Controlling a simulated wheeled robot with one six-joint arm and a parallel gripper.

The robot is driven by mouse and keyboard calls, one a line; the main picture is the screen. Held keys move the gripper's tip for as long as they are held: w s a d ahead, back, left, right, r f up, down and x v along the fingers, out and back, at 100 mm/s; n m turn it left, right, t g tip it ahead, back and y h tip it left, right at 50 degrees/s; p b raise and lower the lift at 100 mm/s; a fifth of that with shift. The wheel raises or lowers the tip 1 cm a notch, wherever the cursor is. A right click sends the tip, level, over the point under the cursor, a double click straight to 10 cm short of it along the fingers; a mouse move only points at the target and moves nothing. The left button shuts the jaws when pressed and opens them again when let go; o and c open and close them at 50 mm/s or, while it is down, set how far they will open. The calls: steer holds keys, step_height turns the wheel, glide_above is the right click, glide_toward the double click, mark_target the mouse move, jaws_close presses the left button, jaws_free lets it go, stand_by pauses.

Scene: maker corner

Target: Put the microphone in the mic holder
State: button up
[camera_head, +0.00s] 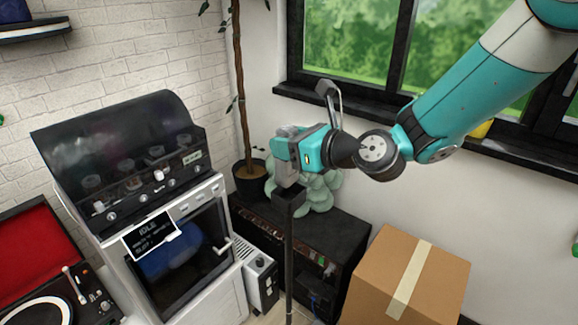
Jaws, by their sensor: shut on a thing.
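My gripper (287,174) comes in from the right, pointing down and left, and is shut just above the top of a black stand. The stand has a dark holder (288,196) on top of a thin upright pole (289,262). The microphone is mostly hidden by my gripper; a small grey part at the upper edge of the gripper may belong to it, but I cannot tell. The gripper's tips and the holder overlap in this view, so I cannot tell whether the microphone touches the holder or sits in it.
A dark cabinet (330,228) with pale green rounded objects (318,190) and a potted plant (250,180) stands behind. A cardboard box (440,284) is at right front. A white machine (200,235) and a turntable (40,300) are at left. Windows line the back wall.

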mark_target(290, 166)
steer(key=shift+f, duration=2.65)
steer(key=o, duration=1.3)
steer(key=shift+f, duration=0.15)
